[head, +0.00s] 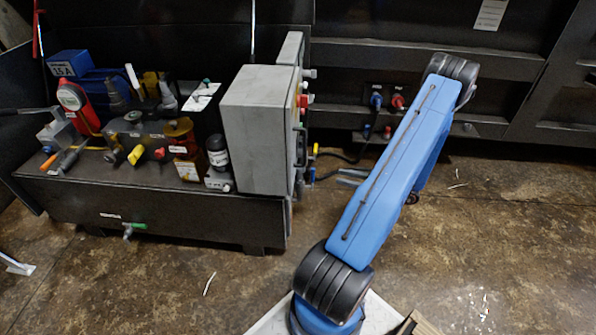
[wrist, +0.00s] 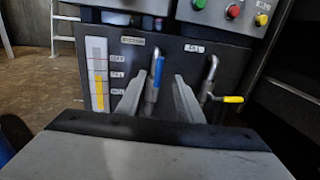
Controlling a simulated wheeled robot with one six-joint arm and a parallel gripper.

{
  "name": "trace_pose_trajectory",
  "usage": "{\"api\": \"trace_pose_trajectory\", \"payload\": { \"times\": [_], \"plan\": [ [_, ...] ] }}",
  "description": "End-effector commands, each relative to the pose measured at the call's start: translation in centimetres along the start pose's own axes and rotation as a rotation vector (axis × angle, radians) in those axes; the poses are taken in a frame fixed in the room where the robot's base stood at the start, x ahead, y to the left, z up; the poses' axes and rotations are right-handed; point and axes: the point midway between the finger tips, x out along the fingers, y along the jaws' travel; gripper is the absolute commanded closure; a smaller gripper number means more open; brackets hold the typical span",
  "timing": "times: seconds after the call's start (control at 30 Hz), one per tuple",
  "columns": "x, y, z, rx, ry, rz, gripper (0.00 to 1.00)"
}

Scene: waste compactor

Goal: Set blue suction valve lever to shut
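The blue suction valve lever (wrist: 158,71) stands near upright on a metal pipe below a small label in the wrist view. My gripper (wrist: 158,105) is open, its two grey fingers apart on either side of the lever's pipe in the picture. I cannot tell whether the fingers reach around the lever or stop short of it; no contact shows. In the head view my gripper (head: 349,178) points left at the side of the power unit.
A yellow valve lever (wrist: 233,99) lies sideways on a pipe just right of my fingers. A level gauge (wrist: 97,75) stands left. A panel with red (wrist: 233,11), green and yellow buttons is above. The grey cabinet (head: 262,125) rises beside my gripper. Floor on the right is mostly open.

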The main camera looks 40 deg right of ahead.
Motion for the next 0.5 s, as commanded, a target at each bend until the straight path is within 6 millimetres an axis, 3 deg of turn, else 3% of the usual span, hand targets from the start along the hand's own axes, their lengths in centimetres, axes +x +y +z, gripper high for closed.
{"api": "trace_pose_trajectory", "payload": {
  "times": [0.17, 0.5],
  "plan": [
    [1.1, -0.1, -0.1, 0.002, -0.002, -0.003, 0.67],
    [6.8, 0.0, -0.1, 0.002, -0.001, -0.001, 0.67]
  ]
}}
